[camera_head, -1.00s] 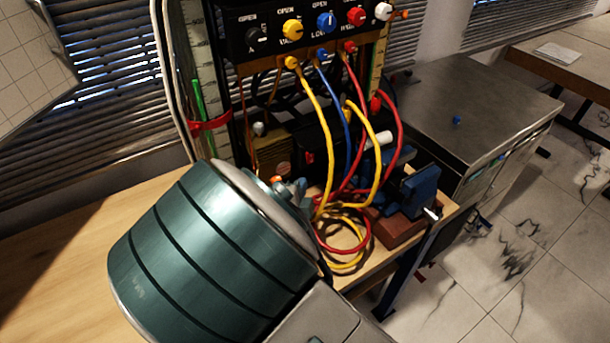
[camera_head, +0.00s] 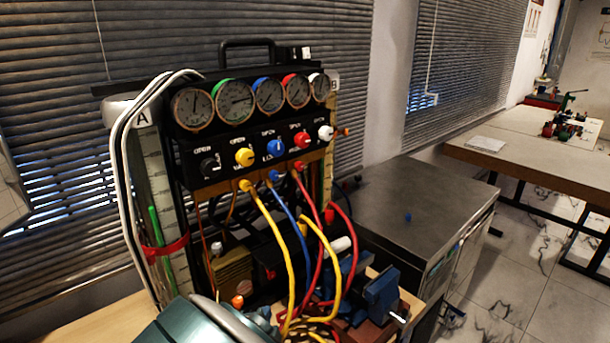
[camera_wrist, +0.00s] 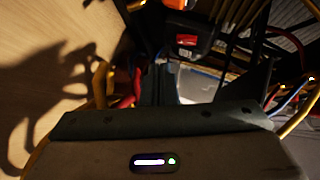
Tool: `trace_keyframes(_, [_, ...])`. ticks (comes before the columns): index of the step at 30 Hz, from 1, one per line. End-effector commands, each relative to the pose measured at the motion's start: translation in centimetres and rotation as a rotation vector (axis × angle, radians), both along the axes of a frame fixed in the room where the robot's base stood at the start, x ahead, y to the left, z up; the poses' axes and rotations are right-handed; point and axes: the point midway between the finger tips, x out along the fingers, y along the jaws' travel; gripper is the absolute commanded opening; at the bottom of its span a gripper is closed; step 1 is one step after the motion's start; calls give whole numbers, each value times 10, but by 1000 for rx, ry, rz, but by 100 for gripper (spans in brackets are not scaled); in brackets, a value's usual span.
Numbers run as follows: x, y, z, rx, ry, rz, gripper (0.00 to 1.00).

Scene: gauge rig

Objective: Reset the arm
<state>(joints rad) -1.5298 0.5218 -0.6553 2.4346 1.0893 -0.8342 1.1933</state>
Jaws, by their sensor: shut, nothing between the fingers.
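My arm's teal link (camera_head: 205,325) shows at the bottom edge of the head view, in front of the gauge rig (camera_head: 262,130). My gripper is hidden in the head view. In the wrist view the body of my gripper (camera_wrist: 160,88) fills the bottom, with a small lit panel on it. Its fingers are dark and hard to make out; they look shut and empty. The rig has a row of several dials above coloured knobs, with yellow, blue and red hoses (camera_head: 262,232) hanging from it.
A blue vise (camera_head: 382,292) stands right of the hoses. A wooden table (camera_head: 540,150) is farther right. In the wrist view bare wooden benchtop (camera_wrist: 50,60) is at left.

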Motion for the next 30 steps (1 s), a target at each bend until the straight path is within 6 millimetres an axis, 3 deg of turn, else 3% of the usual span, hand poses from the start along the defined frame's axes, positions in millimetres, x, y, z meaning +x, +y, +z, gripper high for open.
trace_keyframes(7, [11, -24, -12, -45, 297, 134, 0])
trace_keyframes(14, [4, -47, 3, -113, 479, 352, 0])
trace_keyframes(23, [-25, -99, 43, -283, 590, 650, 0])
trace_keyframes(30, [-65, -157, 74, -510, 652, 844, 0])
